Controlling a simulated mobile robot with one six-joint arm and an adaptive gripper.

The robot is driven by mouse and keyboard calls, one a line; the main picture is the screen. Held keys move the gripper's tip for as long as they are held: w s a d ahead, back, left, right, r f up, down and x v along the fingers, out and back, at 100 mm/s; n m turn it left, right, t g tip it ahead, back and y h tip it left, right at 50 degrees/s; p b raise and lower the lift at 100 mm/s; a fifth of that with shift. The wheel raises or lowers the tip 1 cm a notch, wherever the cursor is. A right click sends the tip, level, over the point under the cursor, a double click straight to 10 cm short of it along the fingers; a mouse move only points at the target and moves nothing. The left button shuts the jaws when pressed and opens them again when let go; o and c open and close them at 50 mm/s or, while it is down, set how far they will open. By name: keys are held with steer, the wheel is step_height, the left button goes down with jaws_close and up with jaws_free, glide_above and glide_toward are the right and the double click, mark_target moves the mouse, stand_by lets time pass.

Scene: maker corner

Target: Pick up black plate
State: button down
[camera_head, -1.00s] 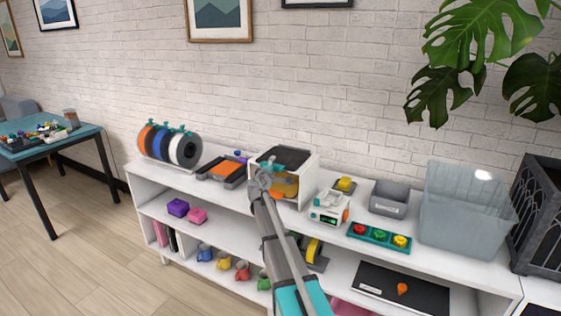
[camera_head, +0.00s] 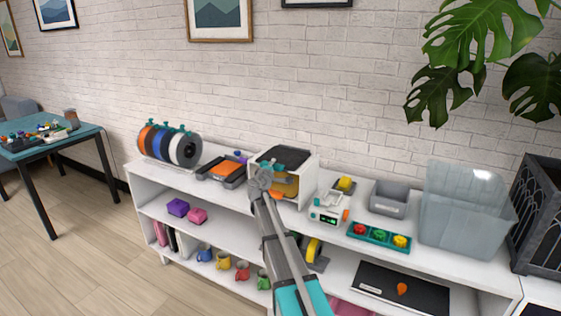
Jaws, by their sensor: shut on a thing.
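My gripper (camera_head: 262,182) is at the front left of the white box-shaped machine (camera_head: 309,164) with a dark top and an amber interior. It is seen from behind, and its fingertips are largely hidden by its own body. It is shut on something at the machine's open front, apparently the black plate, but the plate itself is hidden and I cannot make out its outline. A small orange piece shows beside the gripper, in the machine's opening. A separate flat black sheet (camera_head: 372,283) with an orange piece on it lies on the lower shelf at the right.
A dark tray with orange contents (camera_head: 222,170) and a spool rack (camera_head: 170,147) stand left of the machine. A small white device (camera_head: 328,207), a teal button tray (camera_head: 379,236), a grey bin (camera_head: 389,198) and a clear tub (camera_head: 465,215) stand to the right.

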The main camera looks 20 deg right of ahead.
steer(key=shift+r, duration=0.15)
step_height(320, 180, up, 3)
steer(key=p, duration=0.3)
steer(key=s+a+r+p, duration=0.3)
steer(key=s+r+p, duration=0.6)
steer(key=s, duration=0.4)
steer(key=shift+s+a+r+p, duration=0.25)
steer(key=shift+s+r+p, duration=0.1)
steer(key=shift+p, duration=0.15)
stand_by(0.9)
